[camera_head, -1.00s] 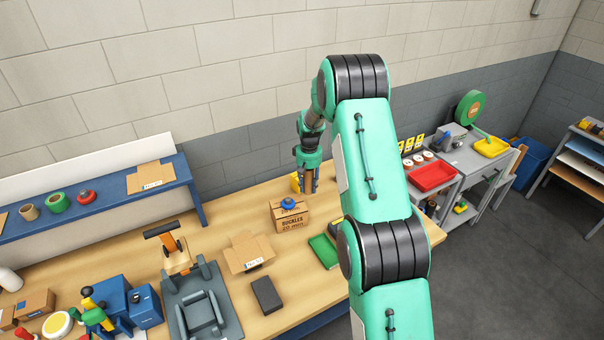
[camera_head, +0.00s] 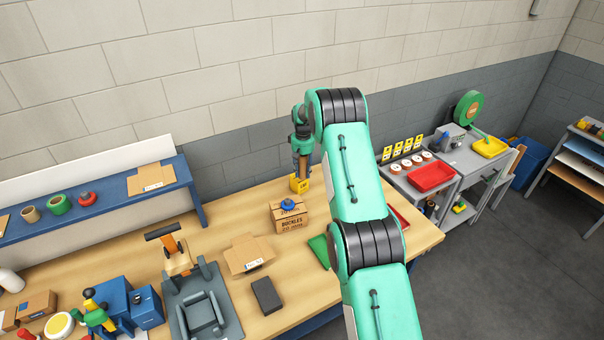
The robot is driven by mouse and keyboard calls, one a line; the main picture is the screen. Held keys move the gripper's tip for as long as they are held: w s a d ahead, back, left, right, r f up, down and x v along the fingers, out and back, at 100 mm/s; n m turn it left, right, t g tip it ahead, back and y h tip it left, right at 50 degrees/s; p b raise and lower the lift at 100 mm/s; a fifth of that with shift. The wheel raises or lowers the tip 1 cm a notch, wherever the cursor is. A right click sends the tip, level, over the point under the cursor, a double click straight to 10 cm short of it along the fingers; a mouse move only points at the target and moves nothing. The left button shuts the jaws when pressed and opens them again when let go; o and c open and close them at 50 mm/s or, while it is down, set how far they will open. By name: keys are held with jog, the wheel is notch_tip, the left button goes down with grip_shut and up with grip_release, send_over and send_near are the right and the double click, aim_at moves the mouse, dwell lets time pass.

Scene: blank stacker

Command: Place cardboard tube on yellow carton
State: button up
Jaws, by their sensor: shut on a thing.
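The yellow carton (camera_head: 299,185) stands on the wooden bench behind a brown box marked Buckles. My gripper (camera_head: 302,168) points down right above the carton. It is shut on a small brownish thing, most likely the cardboard tube (camera_head: 302,173), which is mostly hidden by the fingers. The tube's lower end is close to the carton's top; I cannot tell whether they touch.
The Buckles box (camera_head: 290,217) with a blue knob on top stands just in front of the carton. An open cardboard box (camera_head: 247,256), a dark block (camera_head: 266,294) and a green tray (camera_head: 318,250) lie nearer. My arm covers the bench's right part.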

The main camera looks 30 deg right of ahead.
aim_at(302, 173)
jog(key=shift+w+d+f, duration=0.1)
jog(key=shift+w+d, duration=0.15)
jog(key=shift+w, duration=0.45)
jog(key=shift+w+d+f, duration=0.1)
jog(key=shift+w+d, duration=0.1)
jog(key=shift+w, duration=0.45)
jog(key=shift+f+p, duration=0.45)
jog(key=shift+f, duration=1.3)
jog(key=o, duration=1)
jog(key=shift+f, duration=0.1)
notch_tip(302, 173, up, 12)
jog(key=b, duration=0.1)
